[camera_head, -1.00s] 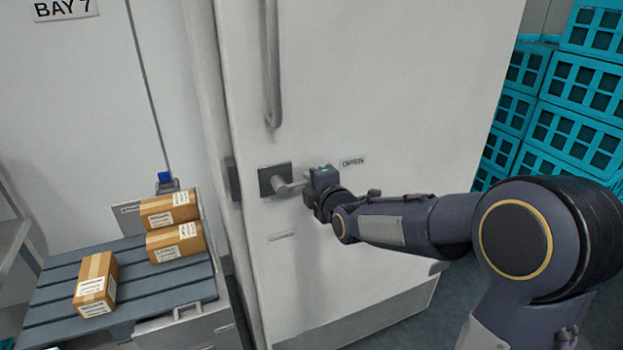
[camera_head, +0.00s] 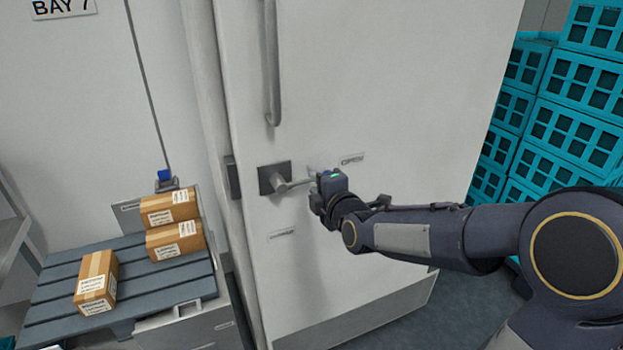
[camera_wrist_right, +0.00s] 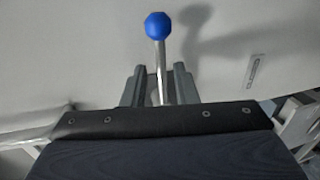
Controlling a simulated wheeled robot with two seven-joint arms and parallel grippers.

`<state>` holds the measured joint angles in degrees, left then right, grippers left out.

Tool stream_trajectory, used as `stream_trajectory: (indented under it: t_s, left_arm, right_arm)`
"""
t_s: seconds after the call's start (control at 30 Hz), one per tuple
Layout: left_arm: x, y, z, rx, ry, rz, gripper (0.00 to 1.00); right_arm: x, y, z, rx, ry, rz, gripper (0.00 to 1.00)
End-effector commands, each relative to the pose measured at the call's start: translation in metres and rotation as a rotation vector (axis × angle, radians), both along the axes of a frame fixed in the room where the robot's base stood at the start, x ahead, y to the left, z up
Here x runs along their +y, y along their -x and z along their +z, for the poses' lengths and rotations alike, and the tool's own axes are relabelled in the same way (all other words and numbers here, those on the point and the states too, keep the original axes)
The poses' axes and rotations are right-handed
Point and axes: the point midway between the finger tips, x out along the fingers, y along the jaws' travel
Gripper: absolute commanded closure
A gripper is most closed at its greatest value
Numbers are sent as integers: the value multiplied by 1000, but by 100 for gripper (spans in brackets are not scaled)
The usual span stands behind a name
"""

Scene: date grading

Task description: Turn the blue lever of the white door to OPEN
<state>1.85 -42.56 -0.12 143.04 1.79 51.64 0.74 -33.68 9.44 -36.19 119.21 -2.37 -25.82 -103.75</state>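The white door (camera_head: 400,90) fills the middle of the head view. Its lever (camera_head: 293,184) is a grey arm reaching right from a dark square plate, roughly level. Its outer end is hidden behind my right gripper (camera_head: 318,198). The wrist view shows the lever's blue ball end (camera_wrist_right: 158,25) and its metal shaft (camera_wrist_right: 161,68). The shaft stands between the fingers of my right gripper (camera_wrist_right: 160,88), with a narrow gap seen on both sides, so the fingers look open around it. An OPEN label (camera_head: 352,159) is on the door, up and right of the lever. My left gripper is not visible.
A long vertical handle (camera_head: 273,70) is above the lever. Left of the door, a blue-grey pallet (camera_head: 60,312) carries cardboard boxes (camera_head: 97,280), with a small blue knob (camera_head: 164,176) behind it. Turquoise crates (camera_head: 575,130) are stacked at right.

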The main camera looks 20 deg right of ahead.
Motion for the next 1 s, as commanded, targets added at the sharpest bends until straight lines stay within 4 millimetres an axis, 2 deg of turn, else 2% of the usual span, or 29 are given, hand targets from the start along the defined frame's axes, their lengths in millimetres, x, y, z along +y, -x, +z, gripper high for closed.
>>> stream_trajectory:
  t_s: [0.1, 0.3, 0.8, 0.9, 1.0]
  left_arm:
    - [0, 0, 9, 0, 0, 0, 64]
    - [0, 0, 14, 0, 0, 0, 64]
    - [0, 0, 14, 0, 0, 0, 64]
    - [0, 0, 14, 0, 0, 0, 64]
    - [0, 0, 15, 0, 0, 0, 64]
  right_arm:
    - [-1, 20, 8, -1, -3, 0, 74]
    - [-1, 37, 9, 0, 0, 0, 74]
    - [-2, 39, 7, 2, -5, 0, 74]
    - [-3, 46, 4, 37, -88, -4, 74]
    - [-4, 67, -5, 134, -312, -20, 74]
